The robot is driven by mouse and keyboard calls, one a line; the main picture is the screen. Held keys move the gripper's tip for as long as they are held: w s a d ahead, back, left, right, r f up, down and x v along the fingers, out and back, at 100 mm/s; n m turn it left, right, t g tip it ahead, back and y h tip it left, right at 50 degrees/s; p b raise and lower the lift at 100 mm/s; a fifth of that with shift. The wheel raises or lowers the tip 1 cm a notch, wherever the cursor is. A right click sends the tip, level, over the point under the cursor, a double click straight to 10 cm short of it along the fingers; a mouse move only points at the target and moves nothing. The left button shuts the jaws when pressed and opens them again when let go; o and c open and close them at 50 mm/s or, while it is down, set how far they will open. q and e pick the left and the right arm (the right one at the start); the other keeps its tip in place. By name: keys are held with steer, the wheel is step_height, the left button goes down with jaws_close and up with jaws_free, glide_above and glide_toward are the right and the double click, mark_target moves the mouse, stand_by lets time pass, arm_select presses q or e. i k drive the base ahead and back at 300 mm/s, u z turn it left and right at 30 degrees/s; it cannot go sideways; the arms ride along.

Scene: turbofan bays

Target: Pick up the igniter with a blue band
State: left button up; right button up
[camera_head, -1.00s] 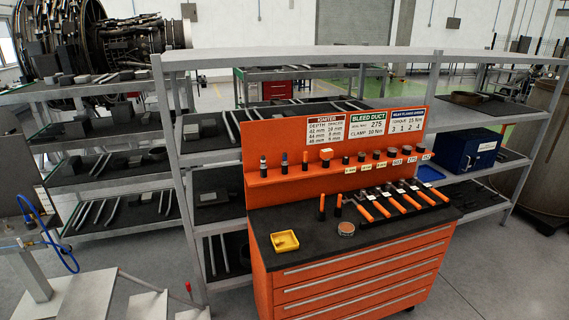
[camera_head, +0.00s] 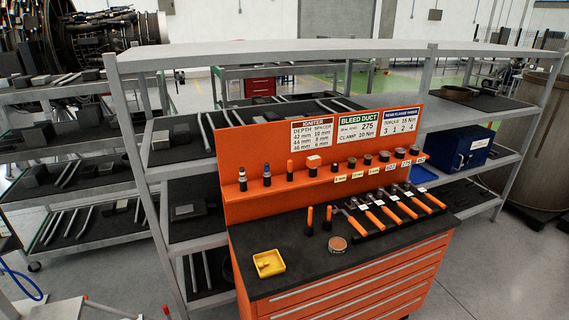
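Three slim upright igniters stand on the left part of the orange cart's upper ledge. The leftmost igniter (camera_head: 242,180) is dark with a pale part near its top. The middle igniter (camera_head: 267,176) looks dark with a bluish upper part; its band is too small to make out clearly. The third igniter (camera_head: 290,172) has an orange top. The ledge (camera_head: 240,206) belongs to the orange back panel. Neither of my grippers shows in the head view.
A small block and several labelled sockets stand farther right on the ledge. Grey shelving (camera_head: 140,140) stands close behind.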

mark_target(267, 173)
steer(key=u, duration=0.25)
steer(key=i, duration=1.35)
steer(key=u, duration=0.5)
